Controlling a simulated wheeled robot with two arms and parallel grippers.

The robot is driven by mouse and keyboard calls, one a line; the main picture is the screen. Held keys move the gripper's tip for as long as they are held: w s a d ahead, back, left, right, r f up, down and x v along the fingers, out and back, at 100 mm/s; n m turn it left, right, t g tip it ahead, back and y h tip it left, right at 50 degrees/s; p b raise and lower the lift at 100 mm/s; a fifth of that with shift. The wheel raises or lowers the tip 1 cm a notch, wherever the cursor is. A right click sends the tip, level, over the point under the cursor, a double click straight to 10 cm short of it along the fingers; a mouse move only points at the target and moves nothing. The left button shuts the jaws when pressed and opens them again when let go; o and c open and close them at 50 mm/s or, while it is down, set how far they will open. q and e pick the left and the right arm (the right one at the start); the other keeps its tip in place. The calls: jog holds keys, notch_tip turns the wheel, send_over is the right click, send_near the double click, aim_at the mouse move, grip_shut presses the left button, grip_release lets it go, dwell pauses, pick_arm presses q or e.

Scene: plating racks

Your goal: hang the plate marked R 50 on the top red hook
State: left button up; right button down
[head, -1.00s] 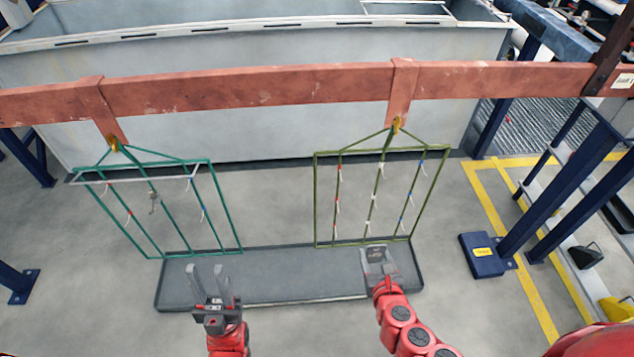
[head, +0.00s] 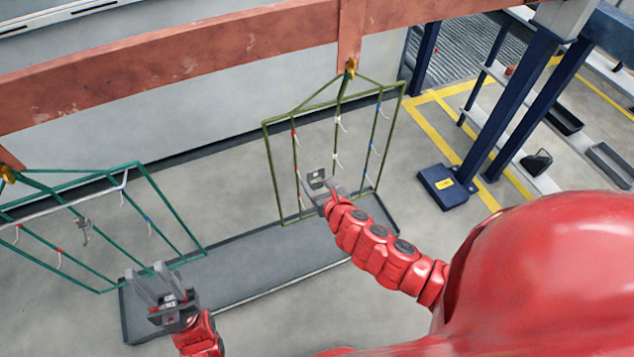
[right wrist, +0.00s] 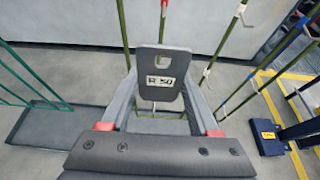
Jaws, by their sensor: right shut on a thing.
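The grey plate marked R 50 (right wrist: 161,78) is upright between the fingers of my right gripper (right wrist: 163,105), its label facing the wrist camera. In the head view the right gripper (head: 320,184) holds the plate (head: 316,176) in front of the lower part of the olive rack (head: 268,165). Red hooks are on the rack's left inner bar; the upper red hook (head: 295,134) is above and left of the plate. The plate appears apart from the hooks, though its depth to the rack is unclear. My left gripper (head: 147,272) is open and empty, near the green rack.
The green rack (head: 180,208) hangs at the left, also with hooks. Both racks hang from a red-brown beam (head: 200,62). A long grey tray (head: 240,270) lies on the floor below. White hooks (head: 338,160) and blue hooks (head: 371,148) are on the olive rack's other bars.

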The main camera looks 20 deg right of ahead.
jog(key=w+b, duration=0.1)
jog(key=w, duration=0.7)
jog(key=shift+w+a+f, duration=0.15)
jog(key=shift+w+f, duration=0.15)
jog(key=shift+w+r, duration=0.1)
jog(key=shift+w, duration=0.1)
jog(key=shift+w+a, duration=0.1)
jog(key=shift+w, duration=0.1)
dwell(0.6)
jog(key=shift+w, duration=0.65)
jog(key=shift+w+f, duration=0.45)
jog(key=shift+w, duration=0.1)
